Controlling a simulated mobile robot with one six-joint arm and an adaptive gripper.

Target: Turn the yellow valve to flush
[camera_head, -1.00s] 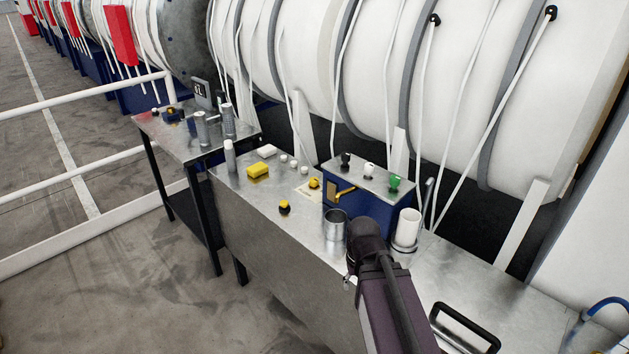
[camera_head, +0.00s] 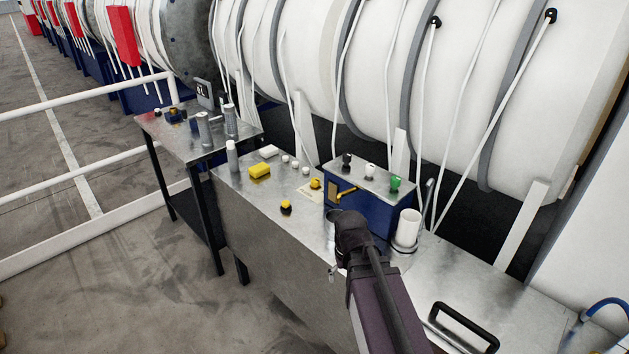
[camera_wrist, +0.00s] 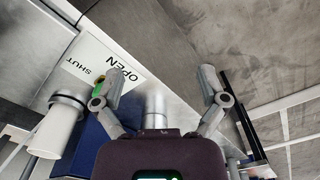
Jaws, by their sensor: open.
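A yellow lever valve (camera_head: 346,192) sits on the front face of the blue box (camera_head: 372,215), lying slantwise across it. It cannot be made out for certain in the wrist view. My gripper (camera_wrist: 160,82) is open, with its two fingers spread and nothing between them but a metal cylinder beyond. In the head view my dark wrist is just in front of the blue box, below the lever, and hides the fingers. A white plate marked OPEN and SHUT (camera_wrist: 97,68) shows beyond the left finger, with a green part beside that finger.
A white cup (camera_head: 408,228) stands right of the box. Black, white and green knobs top the box. A yellow knob (camera_head: 315,184), a black-and-yellow knob (camera_head: 285,206) and a yellow block (camera_head: 260,171) are on the steel bench to the left. A black handle (camera_head: 464,327) is at front right.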

